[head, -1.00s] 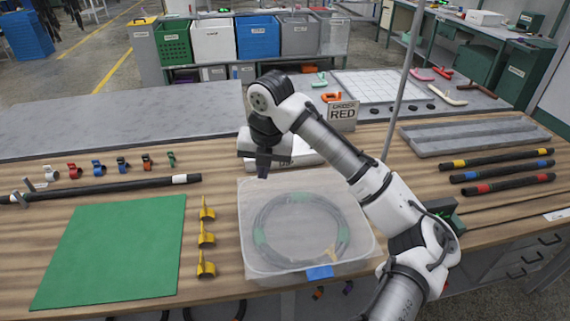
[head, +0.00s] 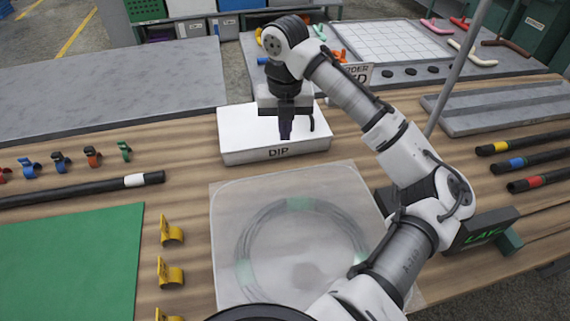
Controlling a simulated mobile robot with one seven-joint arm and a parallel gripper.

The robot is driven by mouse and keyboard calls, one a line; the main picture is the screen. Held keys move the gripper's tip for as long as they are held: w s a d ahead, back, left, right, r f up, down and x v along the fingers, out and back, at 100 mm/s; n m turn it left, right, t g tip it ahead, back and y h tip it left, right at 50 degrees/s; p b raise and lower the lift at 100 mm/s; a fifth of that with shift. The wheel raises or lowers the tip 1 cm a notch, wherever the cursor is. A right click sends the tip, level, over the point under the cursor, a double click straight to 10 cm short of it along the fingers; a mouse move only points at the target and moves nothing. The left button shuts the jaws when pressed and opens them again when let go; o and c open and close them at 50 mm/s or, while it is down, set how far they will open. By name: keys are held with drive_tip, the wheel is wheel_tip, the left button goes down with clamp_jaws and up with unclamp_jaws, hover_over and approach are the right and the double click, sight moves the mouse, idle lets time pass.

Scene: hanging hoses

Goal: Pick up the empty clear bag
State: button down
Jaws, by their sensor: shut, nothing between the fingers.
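A clear, whitish, see-through bag or shallow tray (head: 345,190) lies on the wooden bench in the middle of the head view. A dark coiled hose with green bands (head: 300,203) shows in or under it; I cannot tell which. No clear bag that is plainly empty shows. My gripper (head: 285,132) points down, shut and empty, behind the clear bag. In the picture it overlaps the white box marked DIP (head: 245,135); its height above the box is unclear. My arm hides part of the clear bag's right side and front.
Yellow holders (head: 171,272) and a green mat (head: 75,260) lie to the left. A dark hose (head: 90,188) and coloured clips (head: 94,157) are behind them. A grey pole (head: 455,70) rises behind my arm. Banded hoses (head: 530,160) lie at the right, near a grey tray (head: 500,108).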

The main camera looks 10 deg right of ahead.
sight(286, 171)
wheel_tip(286, 171, down, 10)
drive_tip(key=shift+f+p, duration=0.1)
drive_tip(key=shift+p, duration=0.95)
drive_tip(key=s, duration=0.1)
drive_tip(key=s+p, duration=0.1)
drive_tip(key=shift+s+a+r, duration=0.2)
drive_tip(key=shift+s, duration=0.15)
drive_tip(key=shift+s+a+f, duration=0.15)
drive_tip(key=shift+s, duration=0.45)
drive_tip(key=shift+s, duration=0.1)
drive_tip(key=shift+s+a+f, duration=0.1)
drive_tip(key=shift+s+a, duration=0.05)
drive_tip(key=shift+s, duration=0.7)
drive_tip(key=shift+s+r, duration=0.2)
drive_tip(key=shift+s, duration=0.1)
drive_tip(key=shift+w+f, duration=0.1)
drive_tip(key=shift+w, duration=0.05)
drive_tip(key=shift+w+a, duration=0.1)
